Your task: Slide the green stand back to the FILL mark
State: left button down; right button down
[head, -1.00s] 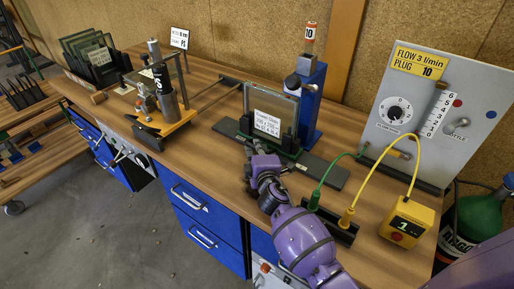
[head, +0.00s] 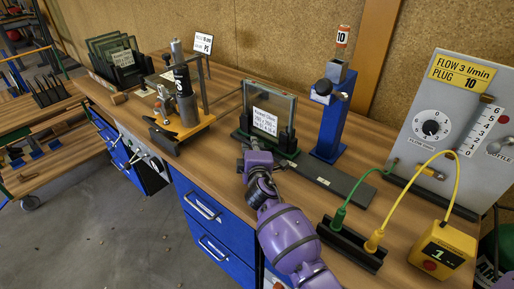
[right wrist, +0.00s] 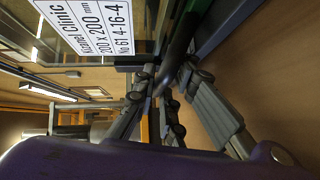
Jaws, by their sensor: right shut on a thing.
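The green stand (head: 280,150) holds an upright glass pane (head: 283,108) with a white label. It stands on a dark flat rail (head: 348,190) on the bench, left of the blue post (head: 333,125). My right gripper (head: 252,153) reaches in from the front and is shut on the near left part of the stand. In the right wrist view, the fingers (right wrist: 165,85) close at a dark green bar (right wrist: 181,38) below the pane's label. A small pale mark (head: 322,181) shows on the rail; no FILL lettering can be read. My left gripper is out of view.
A yellow-based fixture (head: 180,125) stands to the left. A black block (head: 350,243) with green and yellow plugs, a yellow box (head: 443,248) and a grey flow panel (head: 440,130) are to the right. The rail right of the stand is bare.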

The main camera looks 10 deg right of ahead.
jog(key=shift+a+r, duration=0.15)
jog(key=shift+r, duration=0.05)
jog(key=c, duration=2.1)
grip_release()
jog(key=shift+w, duration=0.1)
jog(key=shift+w+f, duration=0.1)
jog(key=shift+f, duration=0.05)
jog(key=s, duration=0.4)
jog(key=s+a+r, duration=0.1)
jog(key=s, duration=0.6)
jog(key=shift+s+a+r, duration=0.25)
jog(key=shift+s+r, duration=0.1)
jog(key=shift+s, duration=0.05)
